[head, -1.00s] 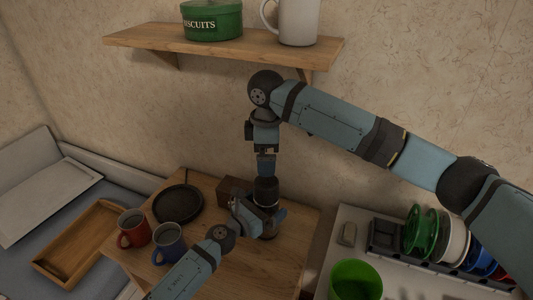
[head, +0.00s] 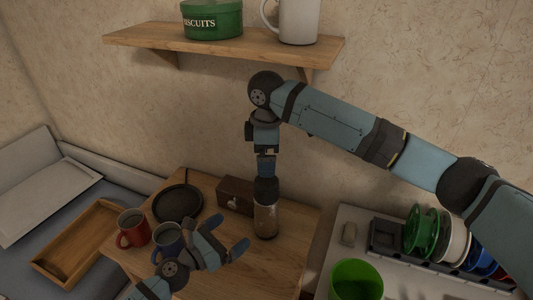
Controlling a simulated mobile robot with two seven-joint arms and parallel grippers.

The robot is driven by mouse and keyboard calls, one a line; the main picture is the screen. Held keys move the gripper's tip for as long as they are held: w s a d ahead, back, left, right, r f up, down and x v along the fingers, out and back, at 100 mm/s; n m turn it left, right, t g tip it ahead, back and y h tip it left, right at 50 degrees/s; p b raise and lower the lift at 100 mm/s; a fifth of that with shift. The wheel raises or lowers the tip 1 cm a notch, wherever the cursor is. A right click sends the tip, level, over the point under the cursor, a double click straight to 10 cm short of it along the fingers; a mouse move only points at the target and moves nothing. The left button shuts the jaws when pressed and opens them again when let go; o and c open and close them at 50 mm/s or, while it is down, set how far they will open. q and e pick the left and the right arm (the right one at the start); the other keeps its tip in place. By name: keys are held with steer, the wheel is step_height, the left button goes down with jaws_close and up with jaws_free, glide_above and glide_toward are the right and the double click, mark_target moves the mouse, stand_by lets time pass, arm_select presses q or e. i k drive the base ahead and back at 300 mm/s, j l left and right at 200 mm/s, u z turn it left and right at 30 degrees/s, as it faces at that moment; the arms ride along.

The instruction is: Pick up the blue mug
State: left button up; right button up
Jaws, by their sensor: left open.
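The blue mug (head: 167,237) stands upright on the small wooden table (head: 285,265), close beside a red mug (head: 133,229). My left gripper (head: 236,234) is open and empty, to the right of the blue mug. My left wrist covers the lower part of the blue mug, and its handle is hard to make out. My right gripper (head: 266,166) points straight down over the dark top of a metallic bottle (head: 265,218) on the table. Its fingers are too small and dark to tell whether they grip the bottle.
A black pan (head: 178,204) and a brown box (head: 235,194) are at the table's back. A wooden tray (head: 76,245) lies to the left. A green bin (head: 355,281) and a rack with plates (head: 422,232) are at the right. A wooden shelf (head: 225,47) is above.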

mark_target(168, 241)
steer(key=k+j, duration=0.45)
steer(key=j, duration=0.25)
steer(key=k+j, duration=0.25)
steer(key=j, duration=0.1)
